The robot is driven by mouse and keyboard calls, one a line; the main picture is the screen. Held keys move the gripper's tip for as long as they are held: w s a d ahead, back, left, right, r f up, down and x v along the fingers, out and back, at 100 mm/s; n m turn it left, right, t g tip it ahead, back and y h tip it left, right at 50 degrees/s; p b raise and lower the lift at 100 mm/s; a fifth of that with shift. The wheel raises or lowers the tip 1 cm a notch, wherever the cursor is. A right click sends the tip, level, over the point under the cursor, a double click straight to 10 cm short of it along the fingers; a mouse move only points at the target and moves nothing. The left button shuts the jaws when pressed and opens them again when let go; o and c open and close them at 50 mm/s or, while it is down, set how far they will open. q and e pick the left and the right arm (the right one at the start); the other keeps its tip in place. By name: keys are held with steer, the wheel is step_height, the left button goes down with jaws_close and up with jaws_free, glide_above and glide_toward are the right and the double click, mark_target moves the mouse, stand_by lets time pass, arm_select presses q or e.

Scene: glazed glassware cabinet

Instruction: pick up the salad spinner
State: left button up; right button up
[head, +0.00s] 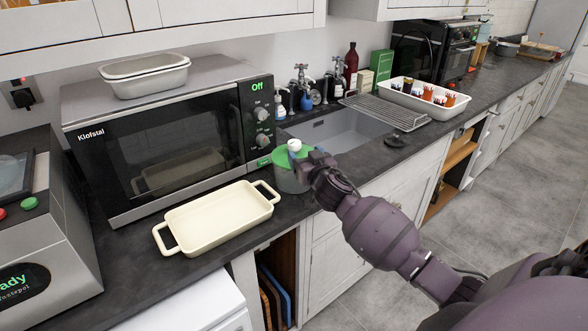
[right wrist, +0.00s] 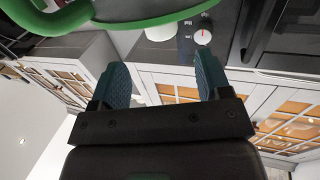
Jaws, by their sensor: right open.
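The salad spinner (head: 287,180) stands on the dark counter between the microwave and the sink. It has a green lid, a white knob on top and a greyish bowl. My right gripper (head: 312,159) is at the right side of the lid, close to the knob, and hides part of the spinner. In the right wrist view its two fingers (right wrist: 165,78) are apart with nothing between them. A curved green rim (right wrist: 150,20) crosses the top of that view, probably the lid. I cannot tell whether the fingers touch the spinner. My left gripper is not in view.
A cream baking dish (head: 218,217) lies left of the spinner, before the microwave (head: 165,140). The sink (head: 340,135) is behind and right. Bottles and taps stand behind it. A white tray of jars (head: 415,100) is farther right. Open floor lies right of the counter.

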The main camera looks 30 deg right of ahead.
mark_target(297, 145)
steer(key=shift+x, duration=4)
steer(key=shift+a+f, duration=0.1)
steer(key=shift+c, duration=0.2)
jaws_close()
